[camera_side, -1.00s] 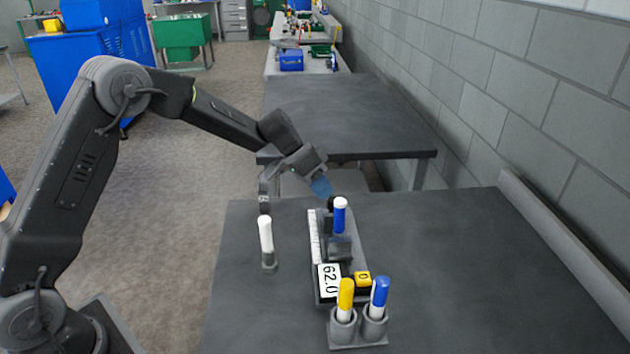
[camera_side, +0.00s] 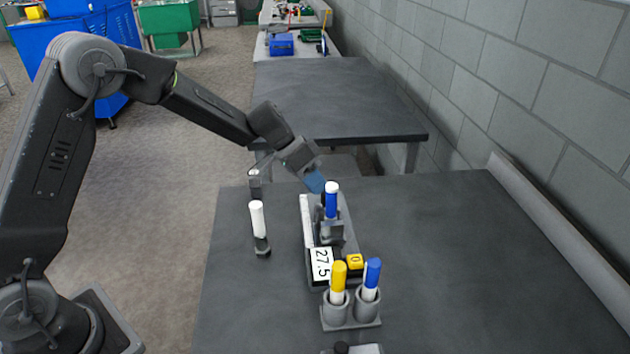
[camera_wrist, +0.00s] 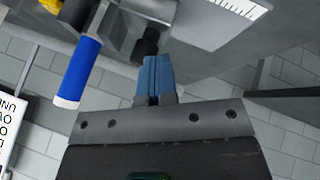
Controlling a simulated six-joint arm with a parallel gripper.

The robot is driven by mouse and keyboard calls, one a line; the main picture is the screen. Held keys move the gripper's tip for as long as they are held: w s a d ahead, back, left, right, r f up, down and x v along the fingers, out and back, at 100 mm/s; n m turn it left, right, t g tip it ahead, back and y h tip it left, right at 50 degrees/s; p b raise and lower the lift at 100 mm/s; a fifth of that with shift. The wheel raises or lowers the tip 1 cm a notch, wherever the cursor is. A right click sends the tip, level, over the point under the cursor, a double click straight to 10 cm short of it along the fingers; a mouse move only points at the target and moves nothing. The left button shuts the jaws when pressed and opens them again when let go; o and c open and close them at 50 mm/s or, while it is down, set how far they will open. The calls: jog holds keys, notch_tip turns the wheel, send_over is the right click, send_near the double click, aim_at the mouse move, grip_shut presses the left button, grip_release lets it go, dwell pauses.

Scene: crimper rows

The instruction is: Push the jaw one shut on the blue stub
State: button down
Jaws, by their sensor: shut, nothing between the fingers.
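The blue stub (camera_side: 331,208) stands upright in the crimper device (camera_side: 345,238), its white end up. It also shows in the wrist view (camera_wrist: 78,75). A dark round part (camera_wrist: 148,45), probably on the jaw, is just beyond my fingertips in the wrist view; I cannot tell if they touch it. My gripper (camera_side: 314,182) is shut and empty, with blue fingers angled down behind and left of the stub. The jaw's contact with the stub is not clear.
A white stub (camera_side: 257,220) stands in a dark holder to the left. A yellow stub (camera_side: 338,274) and another blue stub (camera_side: 373,272) stand in grey cups at the front. The table's right side is clear.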

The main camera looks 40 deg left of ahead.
jog(key=shift+w+a, duration=0.15)
jog(key=shift+a, duration=0.2)
jog(key=a, duration=0.2)
jog(key=w+a+r, duration=0.1)
jog(key=a, duration=0.1)
jog(key=shift+r, duration=0.1)
jog(key=w+a+r+m+g, duration=0.2)
jog(key=a+r+m, duration=0.2)
jog(key=r, duration=0.3)
jog(key=x, duration=0.9)
jog(key=shift+d+f, duration=0.15)
jog(key=s+d, duration=0.1)
jog(key=d, duration=0.1)
jog(key=shift+s+d+f, duration=0.2)
jog(key=shift+s+d, duration=0.15)
jog(key=shift+s, duration=0.05)
jog(key=shift+s+d, duration=0.3)
jog(key=shift+d, duration=0.15)
